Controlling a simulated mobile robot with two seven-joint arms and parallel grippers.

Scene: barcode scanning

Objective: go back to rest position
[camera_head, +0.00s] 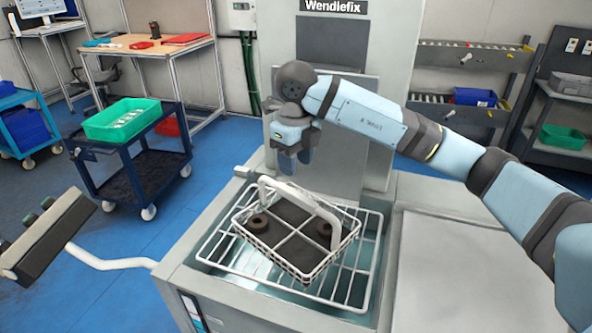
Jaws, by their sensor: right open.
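My right gripper (292,160) hangs above the back left of the machine's basin, at the end of my blue-grey arm, which comes in from the right. It is open and its fingers point down with nothing between them. Below it, a white wire basket (297,240) with a raised handle (300,200) sits on a white wire rack (225,254) over the basin. The gripper looks apart from the handle. My left gripper is not in view.
The machine (340,120) labelled Wendlefix rises behind the basin. A flat metal top (455,260) lies to the right. A control box (45,235) on a white arm stands at the left. A blue cart (135,160) holds a green bin (122,118). Blue floor is clear between.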

